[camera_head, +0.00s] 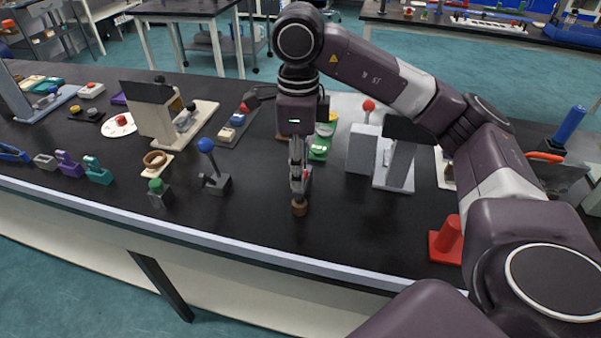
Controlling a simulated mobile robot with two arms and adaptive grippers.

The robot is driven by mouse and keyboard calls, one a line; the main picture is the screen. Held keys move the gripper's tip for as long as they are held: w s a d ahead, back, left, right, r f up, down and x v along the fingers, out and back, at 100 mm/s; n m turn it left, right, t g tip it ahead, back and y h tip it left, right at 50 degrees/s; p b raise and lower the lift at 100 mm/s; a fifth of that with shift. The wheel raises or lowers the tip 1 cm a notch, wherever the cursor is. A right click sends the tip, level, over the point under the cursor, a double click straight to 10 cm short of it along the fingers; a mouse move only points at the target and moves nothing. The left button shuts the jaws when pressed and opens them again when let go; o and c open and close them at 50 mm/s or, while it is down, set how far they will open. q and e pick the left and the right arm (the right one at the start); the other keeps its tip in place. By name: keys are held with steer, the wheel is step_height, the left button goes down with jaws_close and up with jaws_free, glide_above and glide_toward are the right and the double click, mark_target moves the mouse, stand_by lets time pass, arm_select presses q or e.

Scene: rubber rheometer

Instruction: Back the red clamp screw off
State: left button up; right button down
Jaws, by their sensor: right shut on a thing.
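My right gripper (299,193) points straight down over the front middle of the bench and is shut on a small brown round piece (299,208). I cannot tell whether that piece touches the bench top. I cannot make out a red clamp screw for certain. A red cylinder on a red base (447,240) stands at the front right, apart from the gripper. A red ball (368,105) tops a grey block device (363,149) behind and to the right of the gripper. My left gripper is not in view.
A blue-knobbed lever (206,146) and a green-knobbed block (157,190) stand left of my gripper. A green item (320,149) lies behind it. The black bench top (350,232) is clear between the gripper and the red cylinder. The bench's front edge is close.

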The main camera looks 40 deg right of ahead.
steer(key=shift+n, duration=0.8)
steer(key=shift+f+n, duration=0.1)
steer(key=shift+n, duration=0.7)
steer(key=c, duration=1.7)
jaws_free()
step_height(320, 180, up, 7)
steer(key=p, duration=0.5)
steer(key=shift+f+p, duration=0.2)
steer(key=shift+p, duration=0.15)
steer(key=shift+r+p, duration=0.4)
steer(key=shift+f, duration=0.1)
